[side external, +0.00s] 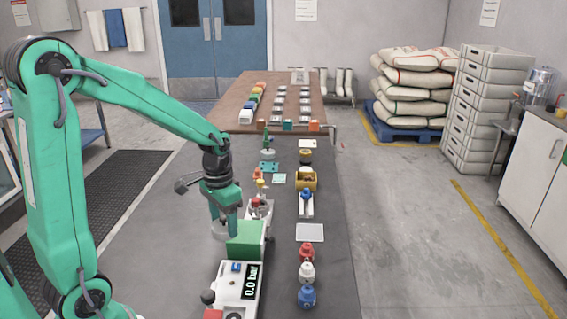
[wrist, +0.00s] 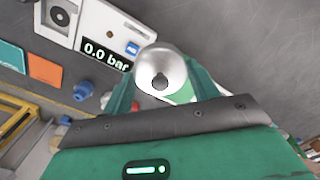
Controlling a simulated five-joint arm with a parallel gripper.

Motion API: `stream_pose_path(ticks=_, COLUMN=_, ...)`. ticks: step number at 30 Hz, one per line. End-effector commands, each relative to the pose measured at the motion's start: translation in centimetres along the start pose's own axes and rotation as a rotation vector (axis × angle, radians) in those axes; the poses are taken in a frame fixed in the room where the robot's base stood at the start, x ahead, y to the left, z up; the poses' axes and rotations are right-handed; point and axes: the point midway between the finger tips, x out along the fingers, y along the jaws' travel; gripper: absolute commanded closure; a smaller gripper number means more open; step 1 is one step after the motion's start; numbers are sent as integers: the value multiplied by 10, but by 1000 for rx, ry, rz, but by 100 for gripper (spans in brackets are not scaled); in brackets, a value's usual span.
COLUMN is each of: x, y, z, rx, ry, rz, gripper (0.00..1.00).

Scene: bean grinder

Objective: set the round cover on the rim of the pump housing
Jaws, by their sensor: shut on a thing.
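The round cover (wrist: 161,63) is a shiny silver disc with a dark knob in its middle. My gripper (wrist: 162,82) is shut on it, with a green finger on each side in the wrist view. In the side view the cover (side external: 219,233) is a pale shape under my gripper (side external: 223,213), just left of a green block (side external: 245,241). The green block sits on a white unit with a "0.0 bar" display (side external: 250,282). I cannot tell for sure which part is the pump housing; its rim is not clearly visible. A gap under the cover cannot be judged.
Red (side external: 306,252), white (side external: 306,272) and blue (side external: 307,296) knobbed pieces stand in a row to the right. A pale plate (side external: 310,232) and a yellow bin (side external: 305,181) lie farther back. The dark bench is clear left of the white unit.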

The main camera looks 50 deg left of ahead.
Motion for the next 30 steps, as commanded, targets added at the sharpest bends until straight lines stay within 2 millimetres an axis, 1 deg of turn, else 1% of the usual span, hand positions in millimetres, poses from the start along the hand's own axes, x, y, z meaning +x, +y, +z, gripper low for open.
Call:
stream_pose_path(ticks=16, x=0, y=0, z=0, rx=0, ry=0, rz=0, gripper=69)
stream_pose_path(ticks=20, x=-2, y=2, z=-3, rx=1, ry=0, rz=0, gripper=69)
stream_pose_path(ticks=26, x=-15, y=15, z=-20, rx=5, ry=3, rz=-1, gripper=69)
stream_pose_path(ticks=30, x=-31, y=32, z=-39, rx=6, ry=2, rz=0, gripper=69)
